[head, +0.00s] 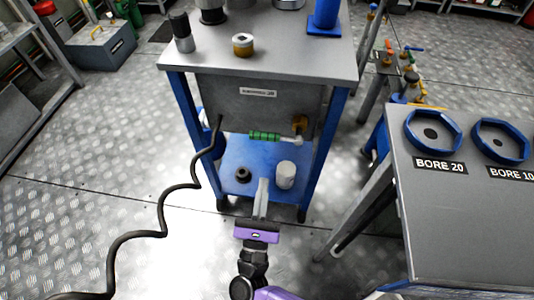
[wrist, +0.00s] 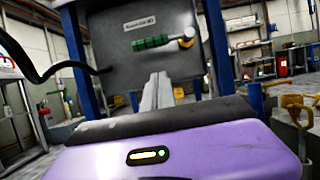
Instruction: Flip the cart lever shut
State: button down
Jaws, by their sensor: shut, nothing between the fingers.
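The cart (head: 258,72) is a blue-framed trolley with a grey top and a grey front panel. A lever with a green sleeve (head: 265,136) lies about level below the panel's label, with a brass fitting (head: 300,122) at its right end. In the wrist view the green lever (wrist: 152,42) shows on the panel, with the yellow fitting (wrist: 186,42) to its right. My gripper (head: 262,184) is in front of the cart, below the lever and apart from it. Its fingers are together and empty, pointing at the cart; they also show in the wrist view (wrist: 158,78).
The blue lower shelf (head: 252,155) holds a white cylinder (head: 285,175) and a dark ring (head: 243,174). A black hose (head: 165,205) runs from the panel's left side to the floor. A grey table (head: 460,220) with blue rings stands right. Floor at left is mostly clear.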

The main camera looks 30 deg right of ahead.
jog(key=w+d+r, duration=0.4)
jog(key=w+r, duration=0.1)
jog(key=r, duration=0.1)
jog(key=shift+w, duration=0.25)
dwell(0.3)
jog(key=shift+a+r+m, duration=0.1)
jog(key=shift+r+m, duration=0.05)
jog(key=shift+m, duration=0.35)
